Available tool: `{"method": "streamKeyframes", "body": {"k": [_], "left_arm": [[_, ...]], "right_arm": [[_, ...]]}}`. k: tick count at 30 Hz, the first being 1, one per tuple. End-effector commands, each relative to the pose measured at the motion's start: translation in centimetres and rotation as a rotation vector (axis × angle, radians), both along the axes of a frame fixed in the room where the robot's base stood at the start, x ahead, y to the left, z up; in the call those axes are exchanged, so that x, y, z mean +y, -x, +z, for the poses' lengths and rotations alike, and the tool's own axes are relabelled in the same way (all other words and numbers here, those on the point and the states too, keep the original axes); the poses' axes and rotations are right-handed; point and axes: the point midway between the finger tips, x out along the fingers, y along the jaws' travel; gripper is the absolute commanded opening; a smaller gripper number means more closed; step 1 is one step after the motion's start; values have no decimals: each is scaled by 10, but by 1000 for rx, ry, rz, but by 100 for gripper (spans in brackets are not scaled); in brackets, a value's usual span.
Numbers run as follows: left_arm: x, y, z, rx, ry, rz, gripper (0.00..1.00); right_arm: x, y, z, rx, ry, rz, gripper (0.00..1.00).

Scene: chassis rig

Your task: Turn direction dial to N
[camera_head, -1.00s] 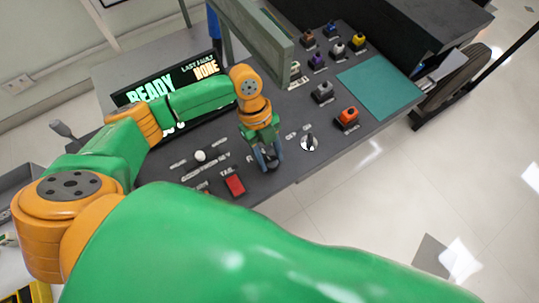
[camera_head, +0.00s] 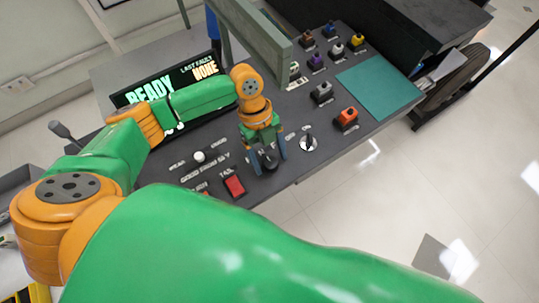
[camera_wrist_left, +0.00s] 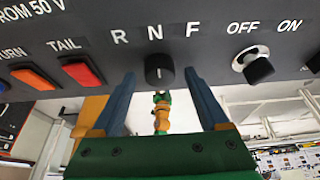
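The direction dial (camera_wrist_left: 160,66) is a black round knob under the white letters R, N and F in the left wrist view. It sits below the N, and a small pale mark on it seems to point up toward the N. My left gripper (camera_wrist_left: 159,77) is open, with one blue finger on each side of the dial and visible gaps between. In the head view, my left gripper (camera_head: 270,162) is over the front part of the console, with the dark dial (camera_head: 269,158) between its fingers. My right gripper is not in view.
Beside the dial are an OFF/ON key switch (camera_wrist_left: 251,65) and a red TAIL button (camera_wrist_left: 83,72). The grey console (camera_head: 305,175) also carries an orange-red button (camera_head: 347,118), a teal mat (camera_head: 380,88), a READY screen (camera_head: 150,88) and a raised frame (camera_head: 255,38).

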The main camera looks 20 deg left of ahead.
Motion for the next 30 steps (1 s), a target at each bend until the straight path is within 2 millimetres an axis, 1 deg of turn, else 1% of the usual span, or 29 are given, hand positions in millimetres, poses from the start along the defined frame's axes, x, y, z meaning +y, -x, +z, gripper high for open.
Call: {"method": "streamKeyframes", "body": {"k": [2, 5, 9, 13, 16, 30], "left_arm": [[1, -2, 4, -3, 0, 1, 78], [7, -7, 20, -6, -1, 1, 78], [16, -14, 48, -6, -1, 1, 78], [21, -17, 63, -1, 0, 0, 78], [21, -17, 66, 0, 0, 0, 78], [21, -17, 65, 1, -1, 0, 78]], "right_arm": [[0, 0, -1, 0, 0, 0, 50], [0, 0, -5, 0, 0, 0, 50], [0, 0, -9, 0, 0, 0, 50], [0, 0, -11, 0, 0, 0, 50], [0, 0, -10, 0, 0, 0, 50], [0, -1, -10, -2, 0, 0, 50]]}}
